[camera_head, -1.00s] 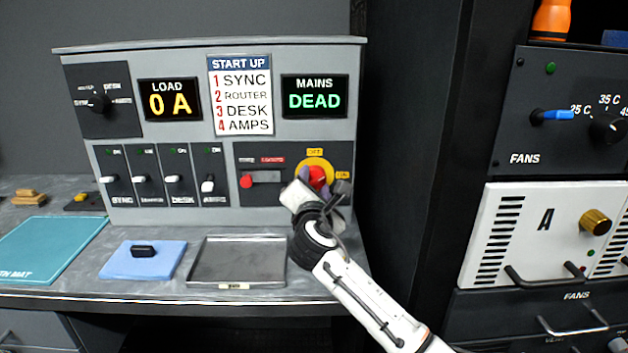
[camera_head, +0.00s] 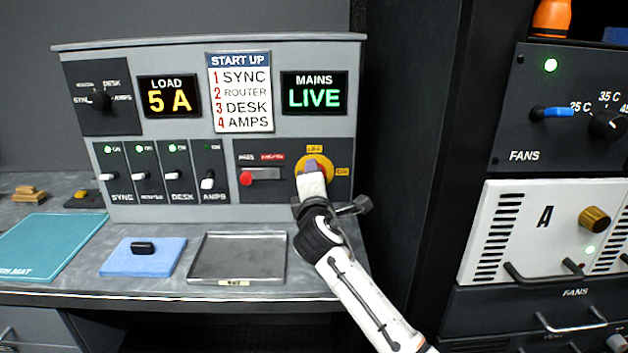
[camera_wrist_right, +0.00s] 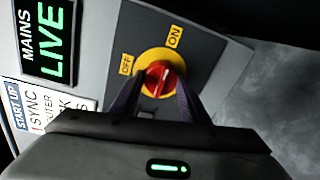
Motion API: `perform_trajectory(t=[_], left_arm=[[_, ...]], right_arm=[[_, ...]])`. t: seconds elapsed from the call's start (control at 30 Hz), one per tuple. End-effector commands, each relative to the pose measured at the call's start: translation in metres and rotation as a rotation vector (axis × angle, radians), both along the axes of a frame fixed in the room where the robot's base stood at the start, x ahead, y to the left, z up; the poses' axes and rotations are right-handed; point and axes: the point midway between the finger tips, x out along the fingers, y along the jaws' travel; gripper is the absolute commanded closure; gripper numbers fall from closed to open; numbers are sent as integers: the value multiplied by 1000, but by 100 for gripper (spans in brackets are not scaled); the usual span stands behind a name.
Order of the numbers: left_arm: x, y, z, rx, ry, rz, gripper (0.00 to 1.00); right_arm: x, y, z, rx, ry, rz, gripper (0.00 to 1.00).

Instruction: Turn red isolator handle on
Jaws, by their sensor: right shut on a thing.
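The red isolator handle (camera_wrist_right: 158,79) sits on a round yellow plate (camera_wrist_right: 147,65) with OFF and ON labels, seen in the right wrist view. My right gripper (camera_wrist_right: 158,92) is shut on the handle, one finger at each side. The handle's white mark points toward the ON label in that view. In the head view the yellow plate (camera_head: 326,165) shows at the panel's lower right, and my right gripper (camera_head: 312,170) hides most of the handle. The mains display (camera_head: 314,95) reads LIVE in green. My left gripper is not in view.
A dark rack (camera_head: 440,120) stands close on the right.

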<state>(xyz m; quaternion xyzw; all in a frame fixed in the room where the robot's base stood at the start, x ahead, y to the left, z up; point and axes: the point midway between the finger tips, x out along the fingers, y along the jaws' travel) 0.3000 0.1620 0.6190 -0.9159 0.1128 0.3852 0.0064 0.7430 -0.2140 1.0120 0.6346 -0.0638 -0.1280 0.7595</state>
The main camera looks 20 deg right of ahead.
Motion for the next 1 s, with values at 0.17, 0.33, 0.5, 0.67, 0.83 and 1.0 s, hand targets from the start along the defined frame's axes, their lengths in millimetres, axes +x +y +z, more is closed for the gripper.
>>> perform_trajectory(t=[0.17,0.33,0.5,0.67,0.83,1.0], left_arm=[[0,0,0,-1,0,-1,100],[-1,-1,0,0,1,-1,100],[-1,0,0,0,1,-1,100],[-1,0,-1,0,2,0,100],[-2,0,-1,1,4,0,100],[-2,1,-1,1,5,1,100]], right_arm=[[0,1,-2,13,1,0,82],[0,1,-2,13,1,0,82],[0,1,-2,12,1,0,44],[0,0,-1,9,0,1,40],[-1,1,-1,8,-1,0,40],[-14,5,0,7,-1,2,40]])
